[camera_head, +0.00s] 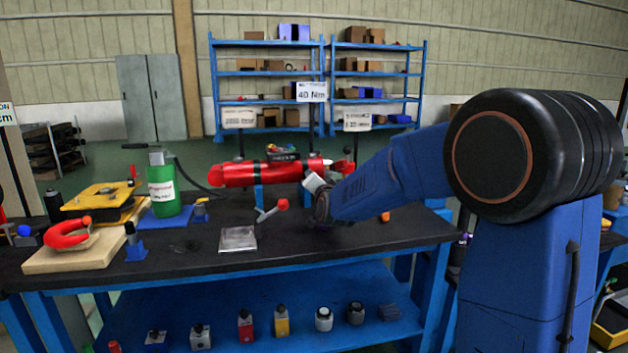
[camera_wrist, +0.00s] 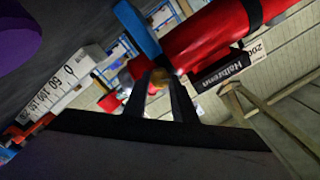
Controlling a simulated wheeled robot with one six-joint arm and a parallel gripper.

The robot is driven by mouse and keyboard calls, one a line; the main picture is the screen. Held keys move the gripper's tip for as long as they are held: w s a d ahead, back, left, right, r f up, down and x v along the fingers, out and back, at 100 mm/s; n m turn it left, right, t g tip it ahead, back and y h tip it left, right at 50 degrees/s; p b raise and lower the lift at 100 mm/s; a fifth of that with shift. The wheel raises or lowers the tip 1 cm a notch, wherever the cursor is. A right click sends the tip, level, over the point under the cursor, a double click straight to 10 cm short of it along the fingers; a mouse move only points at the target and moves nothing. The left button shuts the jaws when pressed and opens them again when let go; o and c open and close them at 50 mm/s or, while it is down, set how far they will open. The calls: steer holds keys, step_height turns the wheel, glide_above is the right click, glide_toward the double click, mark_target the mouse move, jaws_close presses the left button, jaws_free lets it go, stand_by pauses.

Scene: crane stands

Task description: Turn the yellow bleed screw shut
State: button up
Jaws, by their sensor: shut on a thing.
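The red cylinder (camera_head: 245,174) lies horizontally on blue supports at the back of the bench in the head view. In the wrist view the red cylinder (camera_wrist: 215,40) runs across the top, with a blue bracket (camera_wrist: 137,28) around it. My gripper (camera_wrist: 156,80) is at the cylinder's underside near this bracket. In the head view my arm's end is at the cylinder's right part, and the fingertips and screw are hidden or too small to tell.
A green bottle (camera_head: 164,186), a yellow case (camera_head: 97,199) and a wooden board (camera_head: 72,255) stand on the left of the dark bench (camera_head: 310,252). A clear flat tray (camera_head: 238,239) and a red-tipped lever (camera_head: 271,210) are in front of the cylinder. The front right bench top is mostly free.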

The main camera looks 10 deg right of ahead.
steer(key=m, duration=1.2)
steer(key=shift+f, duration=0.1)
stand_by(0.5)
steer(key=o, duration=1)
steer(key=shift+o, duration=0.2)
